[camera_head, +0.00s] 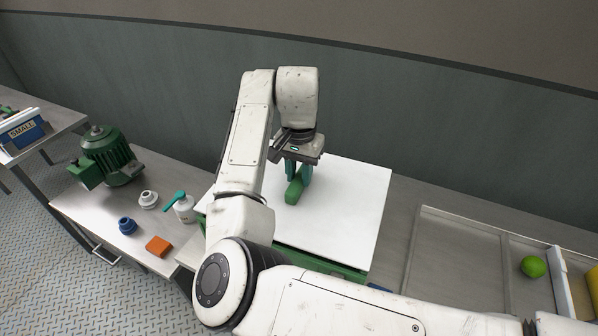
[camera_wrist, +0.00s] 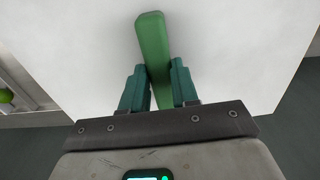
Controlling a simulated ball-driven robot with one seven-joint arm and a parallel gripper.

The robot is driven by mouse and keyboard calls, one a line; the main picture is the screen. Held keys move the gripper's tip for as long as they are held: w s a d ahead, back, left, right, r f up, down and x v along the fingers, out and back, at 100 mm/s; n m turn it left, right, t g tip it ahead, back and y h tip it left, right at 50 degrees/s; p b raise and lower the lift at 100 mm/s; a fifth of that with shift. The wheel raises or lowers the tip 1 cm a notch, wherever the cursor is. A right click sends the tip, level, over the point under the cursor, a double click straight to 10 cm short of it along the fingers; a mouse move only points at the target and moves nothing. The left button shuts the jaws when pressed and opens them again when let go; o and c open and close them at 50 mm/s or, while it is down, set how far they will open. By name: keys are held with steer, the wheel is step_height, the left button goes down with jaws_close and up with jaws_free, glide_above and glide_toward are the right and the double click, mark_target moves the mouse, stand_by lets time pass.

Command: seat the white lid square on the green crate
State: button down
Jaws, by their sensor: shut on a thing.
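The white lid (camera_head: 345,205) is a flat square panel with a green bar handle (camera_head: 294,190) at its middle. My gripper (camera_head: 297,180) is above the lid with its teal fingers shut on the handle. In the wrist view my gripper (camera_wrist: 160,88) has one finger on each side of the green handle (camera_wrist: 152,45), over the white lid (camera_wrist: 80,60). The green crate (camera_head: 318,262) shows as a strip under the lid's front edge. My arm hides the lid's left part. I cannot tell whether the lid sits flush on the crate.
A green motor (camera_head: 107,158), a white bottle with a teal top (camera_head: 184,208), a blue fitting (camera_head: 127,226), a white fitting (camera_head: 148,199) and an orange block (camera_head: 158,246) stand on the left bench. At the right, a green fruit (camera_head: 533,267) lies in a shallow tray (camera_head: 460,232). A wall stands behind.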

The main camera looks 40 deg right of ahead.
steer(key=shift+f+b, duration=0.45)
steer(key=shift+f, duration=0.6)
steer(key=c, duration=0.8)
jaws_free()
step_height(320, 180, up, 11)
steer(key=shift+f+b, duration=0.1)
steer(key=shift+b, duration=0.4)
